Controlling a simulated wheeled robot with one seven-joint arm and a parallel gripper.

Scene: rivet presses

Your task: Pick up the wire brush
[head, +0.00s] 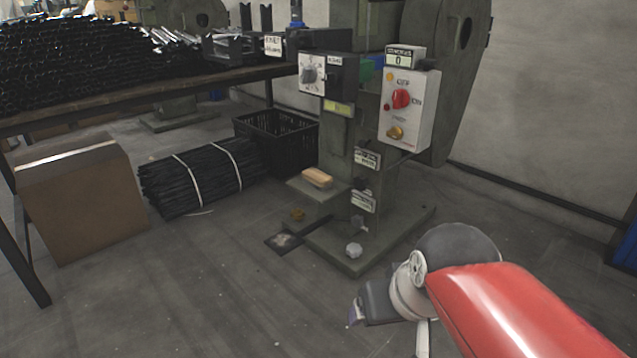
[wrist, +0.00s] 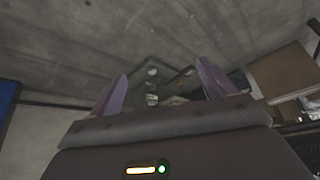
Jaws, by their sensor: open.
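A tan wooden block-shaped thing, which looks like the wire brush (head: 317,177), lies on a small green shelf low on the rivet press; its bristles cannot be made out. My gripper (head: 354,314) is low in front of the press base, to the right of and nearer than the brush, and apart from it. In the wrist view my gripper (wrist: 164,86) has its two purple fingers spread wide with nothing between them close up. The press base shows small and dark beyond the fingers, and the brush is not clear there.
The green press (head: 345,140) carries a control box (head: 408,108) with a red knob. A black crate (head: 275,140), a strapped bundle of black rods (head: 200,176) and a cardboard box (head: 82,198) stand left. A grey knob (head: 353,250) sits on the base. Floor in front is clear.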

